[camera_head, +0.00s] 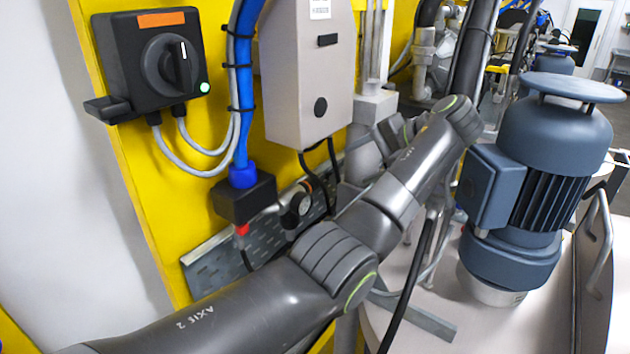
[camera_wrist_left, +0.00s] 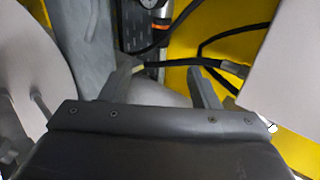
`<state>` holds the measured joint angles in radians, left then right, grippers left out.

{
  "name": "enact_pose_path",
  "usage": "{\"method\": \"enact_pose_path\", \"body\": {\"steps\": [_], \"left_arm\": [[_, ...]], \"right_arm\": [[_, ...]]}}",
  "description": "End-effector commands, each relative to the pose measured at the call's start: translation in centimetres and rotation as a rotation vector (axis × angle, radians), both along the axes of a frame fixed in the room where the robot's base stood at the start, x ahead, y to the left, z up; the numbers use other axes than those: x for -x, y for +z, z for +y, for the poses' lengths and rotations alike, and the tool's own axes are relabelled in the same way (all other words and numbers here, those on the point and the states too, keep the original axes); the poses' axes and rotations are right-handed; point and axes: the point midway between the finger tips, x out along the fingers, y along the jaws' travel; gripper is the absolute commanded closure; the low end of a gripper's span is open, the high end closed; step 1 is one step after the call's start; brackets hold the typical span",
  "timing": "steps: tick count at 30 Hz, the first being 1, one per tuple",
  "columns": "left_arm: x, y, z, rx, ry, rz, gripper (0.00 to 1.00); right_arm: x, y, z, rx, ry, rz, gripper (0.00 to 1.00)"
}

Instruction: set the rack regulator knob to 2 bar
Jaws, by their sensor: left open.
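A small dark fitting with a round face (camera_head: 297,206), which looks like the regulator, sits on the perforated plate below the grey box. Its scale and knob setting are too small to read. My left arm crosses in front of the rack. My left gripper (camera_head: 374,148) shows partly behind the forearm, right of the fitting and apart from it. In the left wrist view, the two fingers of my left gripper (camera_wrist_left: 165,88) stand apart with nothing held. A black cable passes behind them. An orange-banded part (camera_wrist_left: 160,29) shows beyond the fingers.
A black rotary switch (camera_head: 171,65) and a grey box (camera_head: 307,75) hang on the yellow panel. Blue hose and cables (camera_head: 243,90) run between them. A perforated plate (camera_head: 215,270) lies below. A large blue-grey motor (camera_head: 545,150) stands on the drum at right.

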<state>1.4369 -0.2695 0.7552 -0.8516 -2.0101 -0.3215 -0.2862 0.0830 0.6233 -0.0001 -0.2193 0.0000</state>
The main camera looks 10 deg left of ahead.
Motion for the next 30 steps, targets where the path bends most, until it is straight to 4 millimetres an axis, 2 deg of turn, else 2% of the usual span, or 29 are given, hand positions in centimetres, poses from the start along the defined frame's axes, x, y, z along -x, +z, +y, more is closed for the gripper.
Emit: {"method": "enact_pose_path", "body": {"steps": [11,14,21,23,30], "left_arm": [[-0.9,-2.3,2.0,0.001,0.001,-0.001,0.44],[-1.2,-2.8,2.6,0.000,0.002,-0.003,0.44],[-1.8,-4.1,4.1,0.001,0.000,-0.002,0.44],[-2.2,-4.1,5.1,0.002,0.002,0.003,0.44],[-3.8,-7.2,8.8,0.000,0.002,0.003,0.44]], "right_arm": [[2.8,-4.5,0.4,-0.004,-0.009,0.038,0.45],[2.6,-5.7,0.5,-0.006,-0.010,0.036,0.45],[0.5,-8.3,0.5,-0.007,-0.003,0.006,0.45],[0.3,-6.8,0.6,-0.007,-0.003,0.003,0.45],[1.0,-4.7,0.4,-0.005,-0.005,0.012,0.45]]}}
